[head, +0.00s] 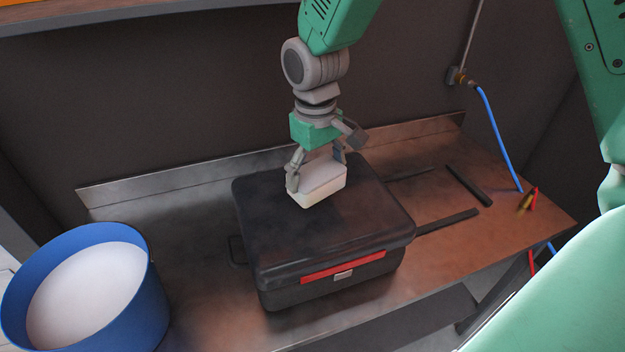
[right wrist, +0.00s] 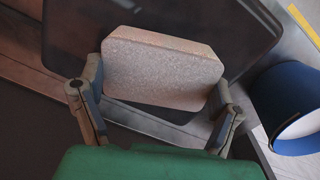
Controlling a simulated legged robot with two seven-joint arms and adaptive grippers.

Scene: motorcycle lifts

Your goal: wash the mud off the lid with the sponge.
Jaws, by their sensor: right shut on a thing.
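A black case with a dark lid (head: 285,235) stands on the metal bench, a red strip and a light latch on its front. Brownish smudges show faintly on the lid; how much is mud I cannot tell. My right gripper (head: 316,172) is shut on a pale sponge (head: 318,188) over the back part of the lid. The sponge looks to be on or just above the lid; contact is not clear. In the right wrist view the sponge (right wrist: 162,70) sits between both fingers, the lid (right wrist: 235,30) behind it. My left gripper is not in view.
A blue bucket (head: 156,300) with whitish contents stands at the front left; it also shows in the right wrist view (right wrist: 283,95). Dark bars (head: 468,185) lie on the bench (head: 505,205) to the right. A blue hose (head: 497,130) hangs at the right. A wall rises behind.

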